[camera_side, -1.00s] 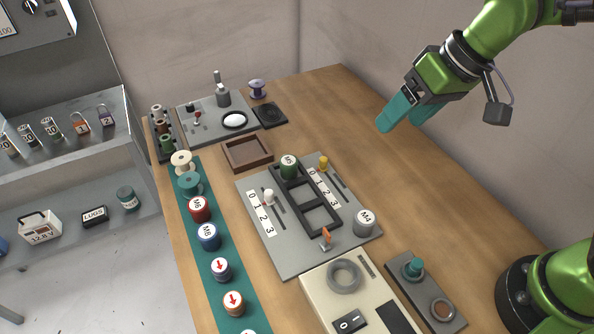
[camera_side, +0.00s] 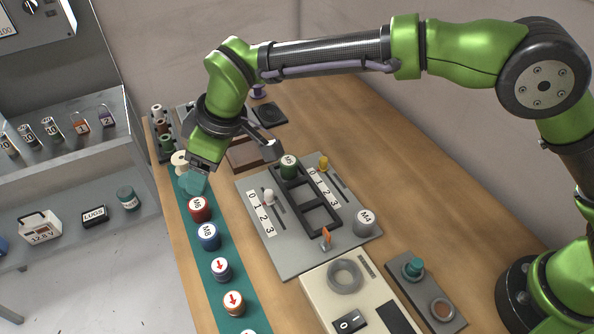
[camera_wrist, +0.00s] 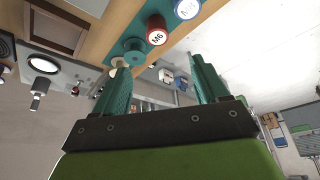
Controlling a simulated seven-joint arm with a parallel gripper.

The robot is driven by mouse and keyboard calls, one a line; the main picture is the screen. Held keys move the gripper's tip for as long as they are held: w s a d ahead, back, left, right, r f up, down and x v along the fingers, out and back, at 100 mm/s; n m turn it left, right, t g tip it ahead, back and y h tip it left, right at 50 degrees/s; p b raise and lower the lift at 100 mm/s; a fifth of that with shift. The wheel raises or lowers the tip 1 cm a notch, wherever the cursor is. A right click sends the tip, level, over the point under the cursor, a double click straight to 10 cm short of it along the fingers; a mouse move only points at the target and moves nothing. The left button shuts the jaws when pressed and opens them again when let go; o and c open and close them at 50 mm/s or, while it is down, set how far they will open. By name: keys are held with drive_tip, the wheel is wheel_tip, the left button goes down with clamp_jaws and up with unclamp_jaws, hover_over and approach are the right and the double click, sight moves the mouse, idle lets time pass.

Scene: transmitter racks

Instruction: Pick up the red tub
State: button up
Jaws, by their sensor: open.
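The red tub (camera_side: 199,208), with a white lid marked M6, stands on the teal strip (camera_side: 231,282) along the left edge of the table. My gripper (camera_side: 193,184) is just behind it in the side view, over the strip, with teal fingers. The fingers hide most of the teal spool there. In the wrist view the red tub (camera_wrist: 157,29) shows at the top, beyond the fingertips, and my gripper (camera_wrist: 160,72) is open with nothing between its fingers. The teal spool (camera_wrist: 134,46) shows beside the tub.
A blue M8 tub (camera_side: 208,236) stands close in front of the red tub, with further tubs along the strip. A cream spool (camera_side: 180,160) is behind my gripper. A grey panel (camera_side: 262,238) with sliders and a wooden tray (camera_side: 262,160) lie to the right.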

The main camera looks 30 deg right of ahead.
approach(199, 204)
drive_tip(key=x, duration=0.5)
drive_tip(key=shift+a, duration=0.35)
drive_tip(key=x, duration=0.4)
drive_tip(key=shift+d+f, duration=0.15)
drive_tip(key=shift+d, duration=0.2)
drive_tip(key=shift+w+a+f, duration=0.1)
drive_tip(key=shift+a+f, duration=0.1)
drive_tip(key=shift+f, duration=0.35)
